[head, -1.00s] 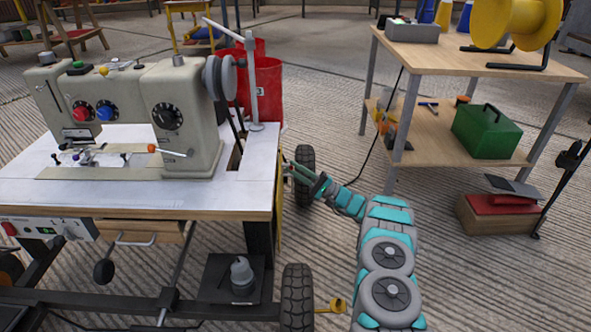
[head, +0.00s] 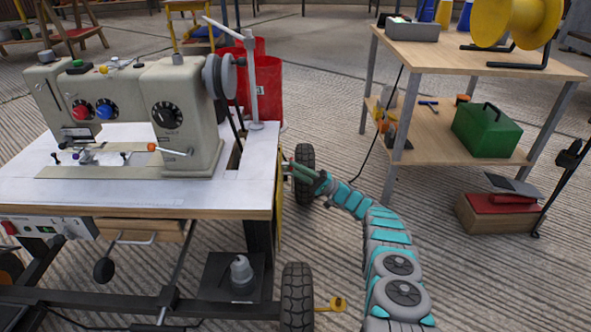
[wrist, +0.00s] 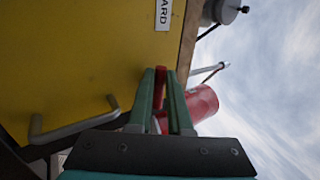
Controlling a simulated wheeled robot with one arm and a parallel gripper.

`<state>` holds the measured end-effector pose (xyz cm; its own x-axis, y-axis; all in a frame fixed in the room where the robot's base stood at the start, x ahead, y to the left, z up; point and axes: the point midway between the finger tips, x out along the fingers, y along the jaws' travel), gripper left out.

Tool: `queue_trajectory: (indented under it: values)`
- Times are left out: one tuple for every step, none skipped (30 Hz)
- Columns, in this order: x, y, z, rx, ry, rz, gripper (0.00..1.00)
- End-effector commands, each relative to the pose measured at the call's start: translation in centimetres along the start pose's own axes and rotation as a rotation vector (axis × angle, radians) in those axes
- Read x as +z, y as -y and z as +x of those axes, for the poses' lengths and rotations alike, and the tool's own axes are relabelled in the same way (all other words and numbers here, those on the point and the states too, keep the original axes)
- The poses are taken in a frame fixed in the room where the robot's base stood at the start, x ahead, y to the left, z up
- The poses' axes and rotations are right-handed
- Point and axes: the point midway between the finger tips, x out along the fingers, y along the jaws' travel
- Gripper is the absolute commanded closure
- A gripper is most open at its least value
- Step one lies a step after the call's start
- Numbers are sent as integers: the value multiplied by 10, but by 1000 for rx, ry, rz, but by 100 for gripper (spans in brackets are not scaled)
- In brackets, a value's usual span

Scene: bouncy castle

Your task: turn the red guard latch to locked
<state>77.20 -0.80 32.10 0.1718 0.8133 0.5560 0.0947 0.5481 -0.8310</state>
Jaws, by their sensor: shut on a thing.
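The red guard latch (wrist: 169,78) shows as a narrow red strip between my fingers in the wrist view, against the yellow guard panel (wrist: 75,65). My gripper (wrist: 164,73) is shut on it; the fingers hide most of it, so its exact angle cannot be told. In the head view my gripper (head: 288,168) is at the right side of the sewing machine table, beside the thin yellow edge of the guard panel (head: 281,200). The latch cannot be made out there.
A metal handle (wrist: 75,127) sticks out from the panel. The sewing machine (head: 180,100) stands on the white-topped table (head: 90,187). Behind is a red bucket (head: 263,85). A wooden shelf unit (head: 440,60) stands at right, with a black cable nearby.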

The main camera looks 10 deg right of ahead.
Motion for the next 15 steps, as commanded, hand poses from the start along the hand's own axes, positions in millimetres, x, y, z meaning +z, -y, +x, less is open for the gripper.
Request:
queue_trajectory:
  values:
    - [0,-2,-1,1,2,-4,100]
    - [0,-2,-1,2,5,-8,100]
    - [0,-2,-1,2,8,-12,100]
    - [0,-2,-1,2,10,-15,100]
    - [0,-2,-1,2,12,-17,100]
    - [0,-1,-1,2,14,-20,100]
    - [0,-1,-1,2,14,-22,100]
    - [0,-1,-1,2,15,-23,100]
    - [0,-1,0,1,16,-24,100]
    - [0,-1,0,1,17,-25,100]
    - [0,-1,0,1,17,-25,100]
    - [0,-1,0,1,17,-26,100]
    - [0,-1,0,1,17,-26,100]
    - [0,-1,0,1,18,-26,100]
    - [0,-1,0,1,18,-26,100]
